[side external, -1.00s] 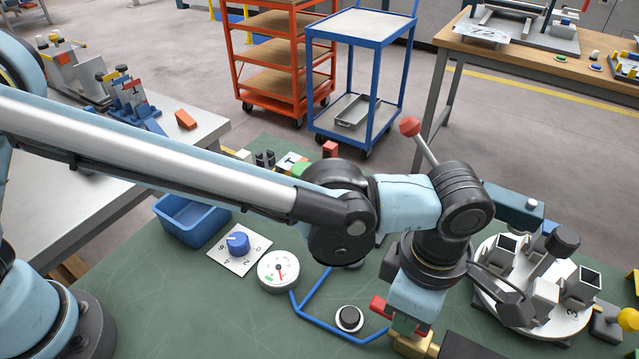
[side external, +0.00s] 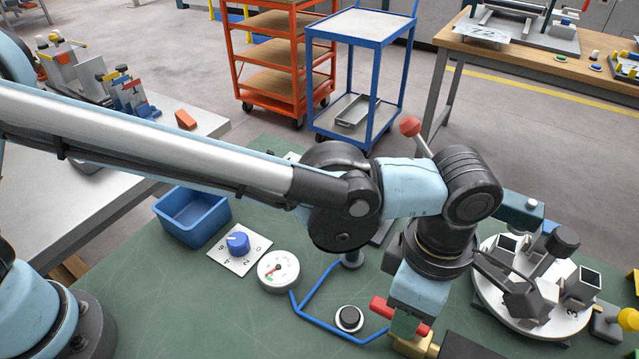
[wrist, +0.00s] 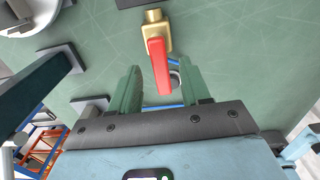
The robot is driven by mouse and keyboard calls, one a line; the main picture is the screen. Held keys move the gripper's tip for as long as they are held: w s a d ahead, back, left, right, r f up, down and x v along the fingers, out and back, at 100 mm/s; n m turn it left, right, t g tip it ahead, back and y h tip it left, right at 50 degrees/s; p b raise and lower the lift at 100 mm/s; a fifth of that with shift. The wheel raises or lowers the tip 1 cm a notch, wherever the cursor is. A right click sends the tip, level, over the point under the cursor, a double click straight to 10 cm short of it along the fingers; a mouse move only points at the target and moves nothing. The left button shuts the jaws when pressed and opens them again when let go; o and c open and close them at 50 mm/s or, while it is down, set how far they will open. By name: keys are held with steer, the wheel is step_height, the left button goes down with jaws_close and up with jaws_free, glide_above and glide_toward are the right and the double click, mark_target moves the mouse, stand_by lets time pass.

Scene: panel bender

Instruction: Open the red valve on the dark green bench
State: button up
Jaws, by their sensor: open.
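The red valve has a red lever handle (wrist: 158,66) on a brass body (wrist: 157,32). In the wrist view the lever runs from the brass body toward my gripper, roughly in line with that body. My gripper (wrist: 160,82) is open, with one green finger on each side of the lever and visible gaps between. In the side external view my gripper (side external: 405,327) is down at the lever (side external: 381,308), partly hiding it; the brass body (side external: 420,346) shows below. The dark green bench (side external: 190,310) lies beneath.
A blue pipe (side external: 305,318) bends around a black button (side external: 349,318) left of the valve. A gauge (side external: 278,270), blue knob (side external: 238,243) and blue bin (side external: 190,215) stand farther left. A round turntable fixture (side external: 490,300) is close on the right. The front-left bench is clear.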

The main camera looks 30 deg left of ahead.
step_height(320, 180, up, 10)
steer(key=shift+r, duration=0.25)
stand_by(0.4)
steer(key=w+a+r+m+t+h, duration=0.1)
steer(key=w+a+m, duration=0.25)
steer(key=a, duration=0.55)
steer(key=w+a+r+m+t+h, duration=0.1)
steer(key=w+a+m+t, duration=0.2)
steer(key=a, duration=0.7)
steer(key=s+a+f+m+t+y, duration=0.1)
steer(key=s+a+f+m, duration=0.2)
steer(key=a+m, duration=0.3)
steer(key=s+a+f+m+t+y, duration=0.1)
steer(key=a+m, duration=0.4)
steer(key=a, duration=0.9)
step_height(320, 180, down, 2)
steer(key=shift+s+a+f+m+t, duration=0.15)
steer(key=shift+s+a+m+t, duration=0.15)
steer(key=shift+s+t, duration=0.55)
steer(key=shift+s+g, duration=0.2)
steer(key=shift+g, duration=0.05)
